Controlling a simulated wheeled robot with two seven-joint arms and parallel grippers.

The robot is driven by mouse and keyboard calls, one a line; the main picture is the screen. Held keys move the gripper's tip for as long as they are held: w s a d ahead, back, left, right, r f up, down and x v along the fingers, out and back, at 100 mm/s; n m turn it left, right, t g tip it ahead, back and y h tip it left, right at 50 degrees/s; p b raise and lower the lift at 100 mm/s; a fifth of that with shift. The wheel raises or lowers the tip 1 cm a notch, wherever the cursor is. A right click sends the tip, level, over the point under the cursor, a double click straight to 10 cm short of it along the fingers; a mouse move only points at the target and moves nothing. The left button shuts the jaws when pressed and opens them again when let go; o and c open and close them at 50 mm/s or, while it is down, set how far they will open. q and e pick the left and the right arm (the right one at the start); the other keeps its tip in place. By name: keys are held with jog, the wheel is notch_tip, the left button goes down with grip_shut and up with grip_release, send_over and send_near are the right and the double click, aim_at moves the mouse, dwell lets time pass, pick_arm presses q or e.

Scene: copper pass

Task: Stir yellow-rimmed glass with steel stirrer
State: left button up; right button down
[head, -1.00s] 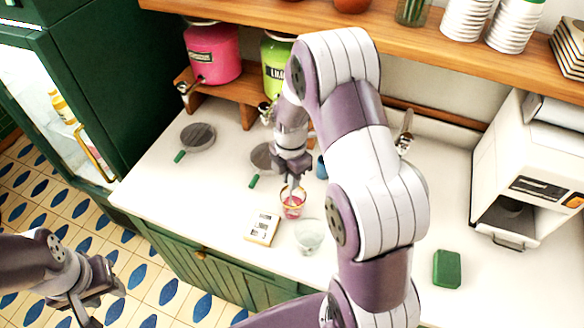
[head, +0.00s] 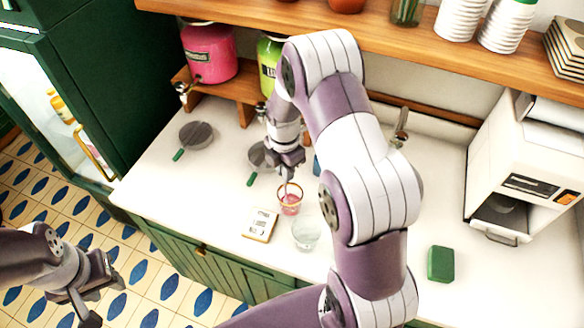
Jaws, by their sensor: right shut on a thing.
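A glass with a yellowish rim and pink drink (head: 290,203) stands on the white counter. My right gripper (head: 287,172) is right above this glass, pointing down. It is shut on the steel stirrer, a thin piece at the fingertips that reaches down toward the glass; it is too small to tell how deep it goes. A clear, pale glass (head: 305,235) stands just in front and to the right. My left gripper (head: 92,300) is at the lower left, over the floor, away from the counter, with its fingers apart and nothing between them.
A small cream box (head: 260,225) lies left of the glasses. Two green-handled strainers (head: 196,135) lie farther back. Pink (head: 208,52) and green (head: 270,60) dispensers stand on a wooden riser. A green sponge (head: 440,263) and a white coffee machine (head: 530,170) are at right.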

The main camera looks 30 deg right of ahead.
jog(key=shift+s+d+r, duration=0.1)
jog(key=shift+s+d, duration=0.05)
jog(key=shift+s, duration=0.15)
jog(key=shift+s+d, duration=0.3)
jog(key=shift+s, duration=0.1)
notch_tip(320, 180, up, 8)
jog(key=p, duration=0.6)
jog(key=shift+r+p, duration=0.25)
jog(key=shift+p, duration=0.15)
jog(key=shift+a, duration=0.1)
